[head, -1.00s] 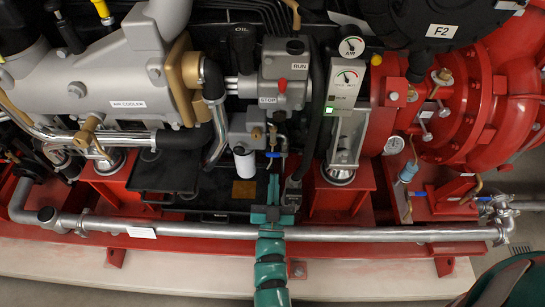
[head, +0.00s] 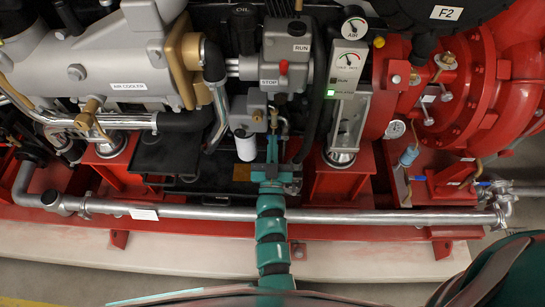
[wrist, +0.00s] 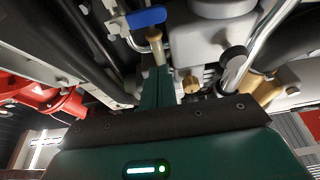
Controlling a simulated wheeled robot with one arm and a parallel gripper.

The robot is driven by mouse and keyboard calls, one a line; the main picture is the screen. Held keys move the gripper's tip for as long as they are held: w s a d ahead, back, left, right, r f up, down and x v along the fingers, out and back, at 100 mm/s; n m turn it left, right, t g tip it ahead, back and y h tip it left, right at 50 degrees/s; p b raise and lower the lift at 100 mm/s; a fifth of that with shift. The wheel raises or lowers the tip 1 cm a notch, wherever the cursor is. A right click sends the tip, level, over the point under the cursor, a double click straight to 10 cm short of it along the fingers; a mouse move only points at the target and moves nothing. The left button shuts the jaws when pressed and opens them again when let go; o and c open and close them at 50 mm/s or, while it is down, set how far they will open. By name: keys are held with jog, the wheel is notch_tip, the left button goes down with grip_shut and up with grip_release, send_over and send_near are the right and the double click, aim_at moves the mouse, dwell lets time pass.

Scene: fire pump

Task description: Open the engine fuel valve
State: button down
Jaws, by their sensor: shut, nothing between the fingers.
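The valve with a blue lever handle (wrist: 146,18) shows at the top of the wrist view, on a brass stem and pipe fitting. I take it for the engine fuel valve. In the head view, my gripper mostly hides it, below the grey box marked STOP. My gripper (head: 273,142) is teal and reaches up over the silver pipe to this spot. In the wrist view its fingers (wrist: 157,80) are together and empty, with the tips just below the blue handle. I cannot tell whether they touch the valve.
A long silver pipe (head: 370,217) crosses below my arm. A white filter (head: 245,145) stands close to the left of my gripper, and a gauge panel (head: 349,90) to the right. Another blue-handled valve (head: 482,183) sits far right on the red pump base.

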aim_at(274, 126)
jog(key=x, duration=0.3)
jog(key=shift+w+r, duration=0.15)
jog(key=shift+w, duration=0.05)
notch_tip(274, 126, down, 2)
jog(key=shift+w+f, duration=0.1)
jog(key=shift+f, duration=0.95)
jog(key=shift+a+f, duration=0.15)
jog(key=shift+f, duration=0.35)
jog(key=f+n+g+y, duration=0.1)
jog(key=n+y, duration=0.1)
jog(key=n, duration=0.4)
jog(key=d+f+n+g+y, duration=0.1)
jog(key=n+y, duration=0.1)
jog(key=n, duration=0.5)
jog(key=f+n+g+y, duration=0.1)
jog(key=n+g+y, duration=0.1)
jog(key=n, duration=0.4)
jog(key=shift+d+f+n, duration=0.3)
jog(key=shift+d+f, duration=0.1)
jog(key=shift+a, duration=0.1)
